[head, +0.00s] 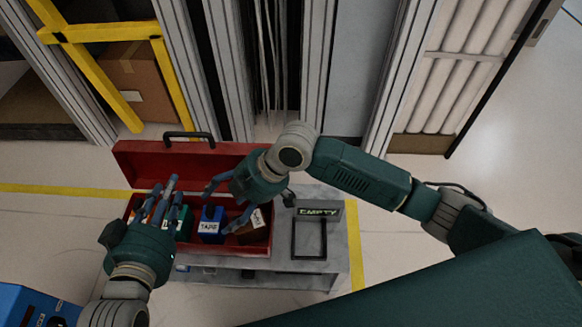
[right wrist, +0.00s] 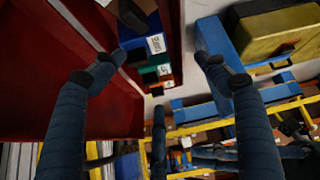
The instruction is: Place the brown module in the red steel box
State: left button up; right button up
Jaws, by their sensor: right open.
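The red steel box (head: 190,160) stands open on a grey table, its lid raised at the back. The brown module (head: 254,229), with a white label, is inside the box at its right end and looks tilted. My right gripper (head: 222,205) is open and empty, above the box just left of and over the brown module. In the right wrist view its fingers (right wrist: 165,75) are spread apart. My left gripper (head: 155,205) has its fingers spread, in front of the box's left end, and covers part of it.
A blue module (head: 211,225) and a green module (head: 184,222) stand in the box left of the brown one. An empty black frame (head: 309,255) with an "EMPTY" sign (head: 318,211) is on the table's right. A blue case (head: 35,305) is at the lower left.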

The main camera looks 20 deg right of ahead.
notch_tip(320, 180, up, 7)
jog(key=a+m+t+y, duration=0.1)
jog(key=m+t+y, duration=0.1)
jog(key=m+t, duration=0.45)
jog(key=d+r+m+t+h, duration=0.2)
jog(key=d+m+t+h, duration=0.1)
jog(key=d, duration=0.6)
jog(key=d+r+m+t+h, duration=0.2)
jog(key=d+m, duration=0.3)
jog(key=d, duration=0.5)
jog(key=shift+s+r+t+h, duration=0.25)
jog(key=shift+s+t+h, duration=0.2)
jog(key=shift+t+h, duration=0.15)
jog(key=shift+a, duration=0.1)
